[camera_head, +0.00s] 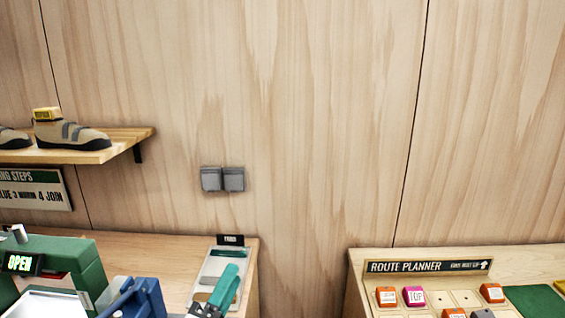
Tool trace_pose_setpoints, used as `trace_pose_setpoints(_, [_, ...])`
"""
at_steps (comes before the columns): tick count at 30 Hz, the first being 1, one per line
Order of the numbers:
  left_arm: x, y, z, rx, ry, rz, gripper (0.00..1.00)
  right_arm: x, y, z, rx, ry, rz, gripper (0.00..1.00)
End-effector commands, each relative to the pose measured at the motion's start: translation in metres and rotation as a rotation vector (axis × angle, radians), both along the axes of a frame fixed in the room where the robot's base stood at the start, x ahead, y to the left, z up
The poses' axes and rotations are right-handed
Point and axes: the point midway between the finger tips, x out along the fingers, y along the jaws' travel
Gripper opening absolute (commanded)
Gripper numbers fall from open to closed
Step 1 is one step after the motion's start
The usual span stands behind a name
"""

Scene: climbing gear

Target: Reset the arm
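My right gripper is not in view.
A green machine (75,262) with an OPEN display and a blue part (140,297) stand lower left. A route planner board (455,299) with coloured blocks is lower right. A gap separates the two counters. A shelf (125,144) holds shoes.

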Motion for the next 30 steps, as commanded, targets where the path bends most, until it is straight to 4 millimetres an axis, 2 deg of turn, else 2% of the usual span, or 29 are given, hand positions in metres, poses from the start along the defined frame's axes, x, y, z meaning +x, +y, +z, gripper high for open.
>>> trace_pose_setpoints(1, [-0.002, 0.026, -0.032, -0.169, 0.189, 0.060, 0.38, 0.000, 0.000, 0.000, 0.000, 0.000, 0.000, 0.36])
trace_pose_setpoints(4, [-0.017, 0.066, -0.095, -0.479, 0.524, 0.189, 0.38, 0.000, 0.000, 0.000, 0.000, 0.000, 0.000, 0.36])
trace_pose_setpoints(6, [-0.040, 0.086, -0.139, -0.672, 0.734, 0.287, 0.38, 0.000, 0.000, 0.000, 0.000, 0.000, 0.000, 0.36])
trace_pose_setpoints(10, [-0.090, 0.105, -0.200, -0.944, 1.029, 0.462, 0.38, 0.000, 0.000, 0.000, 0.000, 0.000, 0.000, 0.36])
trace_pose_setpoints(12, [-0.115, 0.110, -0.221, -1.042, 1.140, 0.542, 0.38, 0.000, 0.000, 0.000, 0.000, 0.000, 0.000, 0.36])
trace_pose_setpoints(16, [-0.158, 0.114, -0.248, -1.181, 1.302, 0.676, 0.38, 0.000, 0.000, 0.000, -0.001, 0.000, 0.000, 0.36])
trace_pose_setpoints(21, [-0.209, 0.114, -0.269, -1.312, 1.469, 0.837, 0.38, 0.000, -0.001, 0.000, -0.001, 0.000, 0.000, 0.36])
trace_pose_setpoints(25, [-0.249, 0.113, -0.279, -1.394, 1.582, 0.970, 0.38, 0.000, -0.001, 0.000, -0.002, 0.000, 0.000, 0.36])
trace_pose_setpoints(30, [-0.232, 0.111, -0.329, -1.376, 1.588, 0.976, 0.38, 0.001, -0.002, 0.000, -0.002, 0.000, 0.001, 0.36])
